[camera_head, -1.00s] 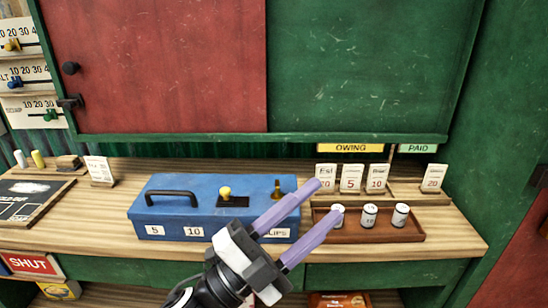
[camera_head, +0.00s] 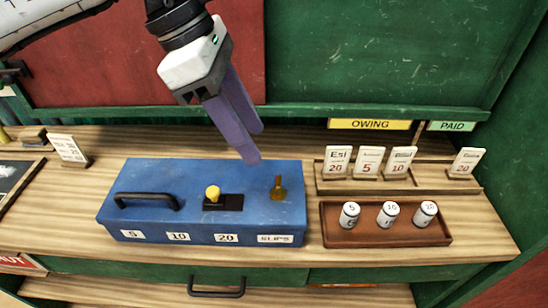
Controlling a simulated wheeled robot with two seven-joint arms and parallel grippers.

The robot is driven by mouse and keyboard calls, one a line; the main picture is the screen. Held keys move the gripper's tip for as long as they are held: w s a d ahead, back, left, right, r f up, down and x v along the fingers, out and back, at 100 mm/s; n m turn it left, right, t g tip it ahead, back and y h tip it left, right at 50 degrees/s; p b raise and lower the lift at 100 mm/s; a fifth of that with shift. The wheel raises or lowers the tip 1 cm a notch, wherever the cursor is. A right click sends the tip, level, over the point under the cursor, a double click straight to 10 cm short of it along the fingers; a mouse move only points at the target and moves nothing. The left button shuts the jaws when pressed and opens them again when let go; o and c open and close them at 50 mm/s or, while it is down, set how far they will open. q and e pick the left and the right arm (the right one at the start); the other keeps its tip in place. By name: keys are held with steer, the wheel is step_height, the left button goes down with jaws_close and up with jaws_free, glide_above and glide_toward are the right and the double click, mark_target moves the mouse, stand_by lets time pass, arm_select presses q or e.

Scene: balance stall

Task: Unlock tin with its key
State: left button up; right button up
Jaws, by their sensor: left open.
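The blue tin (camera_head: 160,190) sits shut on the wooden counter, with a black handle on its lid at the left. A yellow knob (camera_head: 212,194) stands on a dark plate in the middle of the lid. A brass key (camera_head: 279,188) stands upright on the lid near its right end. My left gripper (camera_head: 256,145) comes in from the upper left with purple fingers pointing down. It is open and empty, above the back of the tin and a little left of the key, apart from it. My right gripper is not in view.
A brown tray (camera_head: 340,238) with three white weights stands right of the tin. Card racks (camera_head: 325,187) stand behind it under the OWING sign (camera_head: 370,124) and PAID sign (camera_head: 452,126). A small card (camera_head: 68,148) stands at the left. The counter's front strip is clear.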

mark_target(277, 180)
arm_select(q)
steer(key=p+x, duration=0.1)
steer(key=x, duration=0.9)
steer(key=c, duration=1)
